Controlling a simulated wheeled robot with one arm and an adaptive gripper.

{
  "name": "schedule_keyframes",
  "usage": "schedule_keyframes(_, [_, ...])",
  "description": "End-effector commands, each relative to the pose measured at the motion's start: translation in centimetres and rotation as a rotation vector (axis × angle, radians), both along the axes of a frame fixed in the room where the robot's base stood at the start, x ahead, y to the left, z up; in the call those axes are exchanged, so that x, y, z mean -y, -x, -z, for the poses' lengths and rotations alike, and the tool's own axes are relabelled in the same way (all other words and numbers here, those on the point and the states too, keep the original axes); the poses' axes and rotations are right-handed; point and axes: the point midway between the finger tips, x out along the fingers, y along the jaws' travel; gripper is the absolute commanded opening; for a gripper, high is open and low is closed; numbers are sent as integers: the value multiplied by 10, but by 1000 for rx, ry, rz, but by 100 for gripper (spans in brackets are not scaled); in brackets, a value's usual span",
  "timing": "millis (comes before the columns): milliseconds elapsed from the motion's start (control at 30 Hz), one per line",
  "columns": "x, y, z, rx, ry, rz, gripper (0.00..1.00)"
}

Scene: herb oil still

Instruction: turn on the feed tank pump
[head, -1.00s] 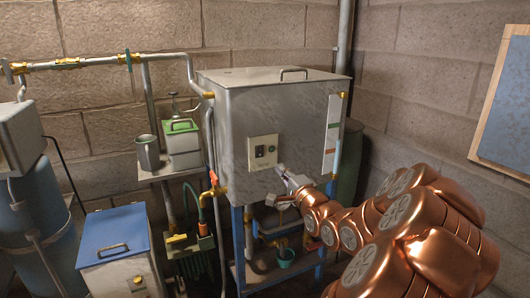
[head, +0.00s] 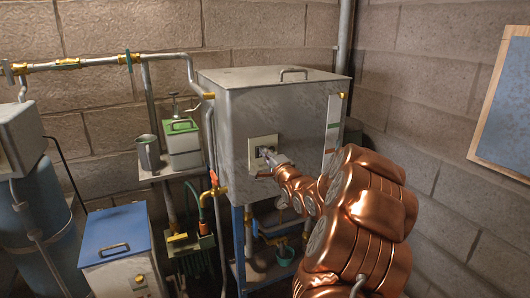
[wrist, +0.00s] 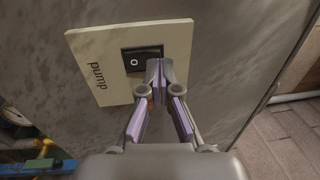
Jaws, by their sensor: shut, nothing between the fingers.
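The feed tank (head: 300,115) is a large grey metal box on a blue stand, in the middle of the head view. A cream plate (head: 256,146) is on its front. In the wrist view this plate (wrist: 110,80) reads "pump" and carries a black rocker switch (wrist: 133,59).
A brass valve (head: 214,190) and pipes run down the tank's left side. A shelf with a green-lidded box (head: 183,140) and a grey mug (head: 148,153) stands further left. A blue-lidded box (head: 115,235) is at the lower left. A small teal cup (head: 285,256) is under the tank.

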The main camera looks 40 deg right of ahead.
Motion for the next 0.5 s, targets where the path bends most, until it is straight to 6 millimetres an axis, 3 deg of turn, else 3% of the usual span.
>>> schedule_keyframes(500, [1, -4, -4, -10, -4, 0, 0])
